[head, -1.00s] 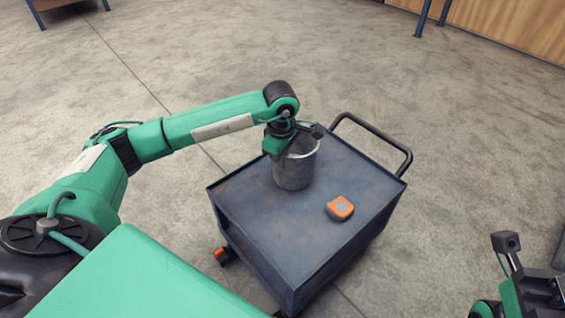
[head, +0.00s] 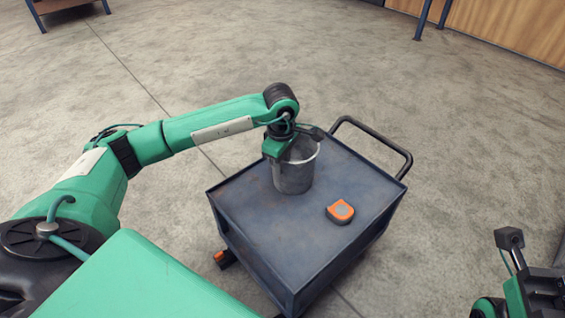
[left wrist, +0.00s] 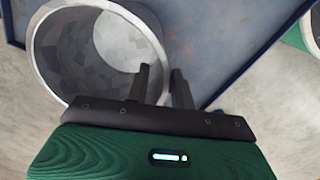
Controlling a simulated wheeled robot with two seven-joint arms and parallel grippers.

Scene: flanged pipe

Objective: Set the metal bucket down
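The metal bucket (head: 293,178) is a grey, open-topped pail, upright at the far part of the blue cart's top. Its base appears to be on the surface. My left gripper (head: 297,135) is at its rim, pointing down. In the left wrist view the bucket (left wrist: 60,50) shows its open mouth, and the fingers of my left gripper (left wrist: 160,85) sit close together on either side of the rim, one inside and one outside. They look shut on it. My right gripper (head: 522,262) shows only in part at the lower right; its fingertips are unclear.
The blue cart (head: 262,235) has a raised edge and a black handle (head: 385,140). An orange tape measure (head: 339,211) lies on its top, right of the bucket and apart from it. The front left of the cart top is bare. Concrete floor surrounds the cart.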

